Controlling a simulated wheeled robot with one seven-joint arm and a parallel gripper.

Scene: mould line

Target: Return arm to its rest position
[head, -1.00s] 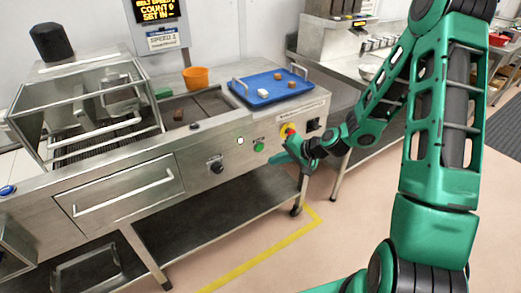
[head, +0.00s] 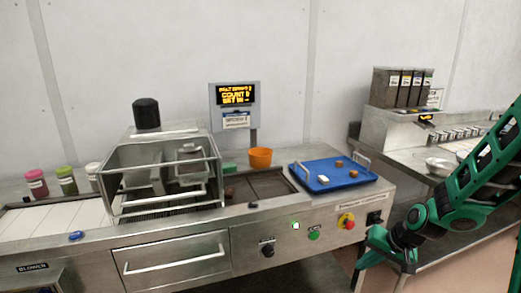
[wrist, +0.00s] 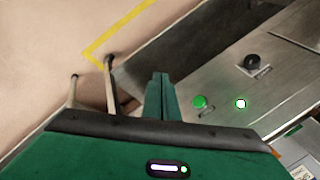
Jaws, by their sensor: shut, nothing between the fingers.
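My gripper (head: 372,255) is at the lower right of the head view, in front of the right end of the steel machine and below the red emergency stop. In the wrist view my gripper (wrist: 160,78) shows its fingers together, with nothing between them. My green arm comes in from the right edge of the head view. The machine's front panel, with a green button (wrist: 200,102) and a black knob (wrist: 253,62), lies to the right of the fingers in the wrist view.
The steel machine carries a blue tray (head: 352,183) with several small pieces, and an orange cup (head: 260,157). The red emergency stop (head: 346,221) is close to my gripper. A second counter (head: 415,158) with bowls stands at the right. Floor shows in the wrist view (wrist: 40,60).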

